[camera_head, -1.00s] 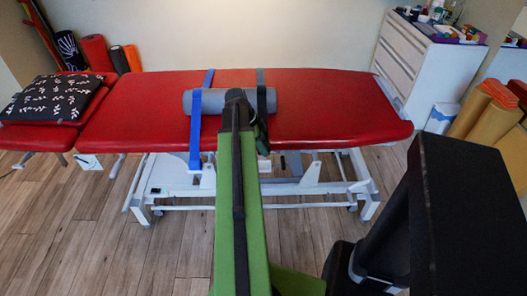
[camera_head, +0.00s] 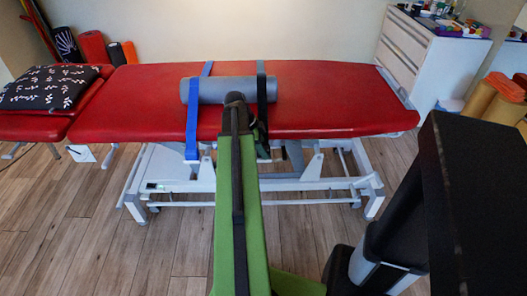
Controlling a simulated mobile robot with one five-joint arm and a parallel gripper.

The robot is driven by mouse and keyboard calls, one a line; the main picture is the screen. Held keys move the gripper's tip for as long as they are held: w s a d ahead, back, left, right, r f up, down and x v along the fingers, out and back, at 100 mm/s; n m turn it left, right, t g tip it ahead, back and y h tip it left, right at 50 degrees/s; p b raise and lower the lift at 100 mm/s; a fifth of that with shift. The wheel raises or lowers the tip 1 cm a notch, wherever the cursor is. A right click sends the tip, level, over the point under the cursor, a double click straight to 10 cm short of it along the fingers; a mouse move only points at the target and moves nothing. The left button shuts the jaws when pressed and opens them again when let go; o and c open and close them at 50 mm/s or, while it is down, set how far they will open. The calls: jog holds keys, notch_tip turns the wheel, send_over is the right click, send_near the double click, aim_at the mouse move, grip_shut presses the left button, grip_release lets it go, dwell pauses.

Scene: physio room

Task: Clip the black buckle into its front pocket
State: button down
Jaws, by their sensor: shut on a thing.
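A black strap (camera_head: 262,90) runs over the grey roll (camera_head: 225,90) on the red couch and hangs down the front edge. My gripper (camera_head: 256,130) is at the front edge by this strap, partly hidden behind my green arm. It is shut on the black buckle at the strap's lower end; the buckle itself is too small and dark to make out. The strap's dark lower part (camera_head: 263,150) shows just right of my arm. The black buckle's front pocket cannot be made out. A blue strap (camera_head: 193,125) hangs left of my arm, its lower end at the couch's front side.
The red couch (camera_head: 340,95) stands on a white frame (camera_head: 180,185). A white drawer cabinet (camera_head: 430,60) stands behind at right. Wooden floor (camera_head: 95,220) is free in front at left.

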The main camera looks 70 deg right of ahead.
jog(key=shift+s+a+f, duration=0.1)
jog(key=shift+a+f, duration=0.15)
jog(key=shift+f, duration=0.1)
jog(key=c, duration=0.9)
grip_release()
jog(key=shift+o, duration=0.2)
jog(key=p+v, duration=1.6)
jog(key=v, duration=0.2)
jog(key=shift+d+p, duration=0.25)
jog(key=shift+p, duration=0.15)
